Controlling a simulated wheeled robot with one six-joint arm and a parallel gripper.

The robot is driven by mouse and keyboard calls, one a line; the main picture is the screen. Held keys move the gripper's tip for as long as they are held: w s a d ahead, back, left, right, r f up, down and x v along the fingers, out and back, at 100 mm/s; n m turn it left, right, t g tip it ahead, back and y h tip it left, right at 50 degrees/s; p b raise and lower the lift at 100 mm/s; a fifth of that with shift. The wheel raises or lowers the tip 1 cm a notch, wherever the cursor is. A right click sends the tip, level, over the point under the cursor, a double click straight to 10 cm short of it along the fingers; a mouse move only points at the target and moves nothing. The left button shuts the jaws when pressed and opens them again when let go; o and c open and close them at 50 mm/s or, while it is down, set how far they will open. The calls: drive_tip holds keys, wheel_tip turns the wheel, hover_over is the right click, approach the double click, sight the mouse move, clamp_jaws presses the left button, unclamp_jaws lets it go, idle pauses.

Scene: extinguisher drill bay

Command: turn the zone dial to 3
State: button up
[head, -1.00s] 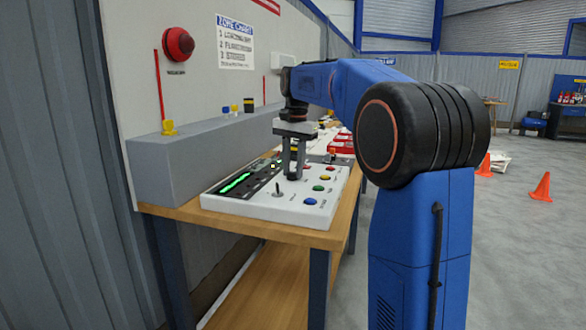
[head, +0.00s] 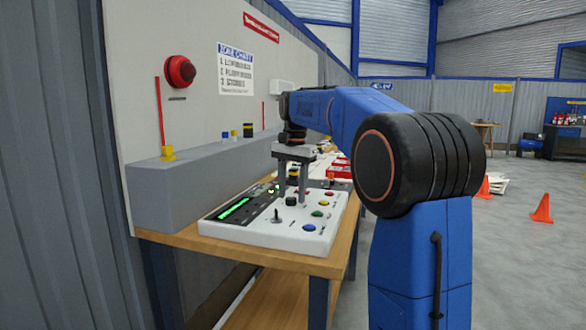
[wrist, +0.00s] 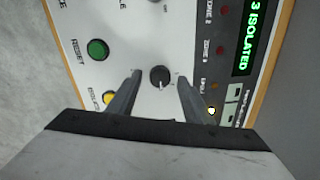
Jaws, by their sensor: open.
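The zone dial (wrist: 160,76) is a small black knob on the white control panel (head: 325,230). In the wrist view it sits between the tips of my gripper (wrist: 158,82), with a gap on both sides. My gripper is open and points down at the panel; in the head view its two fingers (head: 292,187) stand apart over the panel. The dial's white pointer mark is too small to read surely. The green display (wrist: 254,35) shows "3 ISOLATED" in the wrist view; it also shows lit in the head view (head: 235,208).
A green reset button (wrist: 97,49) and a yellow button (wrist: 109,97) lie beside the dial. A metal toggle (head: 277,214) and a blue button (head: 309,227) are nearer the panel's front. A grey ledge (head: 190,190) runs along the wall behind. One panel lamp (wrist: 211,111) glows.

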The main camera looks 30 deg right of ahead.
sight(295, 198)
wheel_tip(295, 198, up, 17)
drive_tip(key=shift+s+d+f, duration=0.2)
drive_tip(key=shift+s+d, duration=0.05)
drive_tip(key=shift+s, duration=0.15)
idle(0.5)
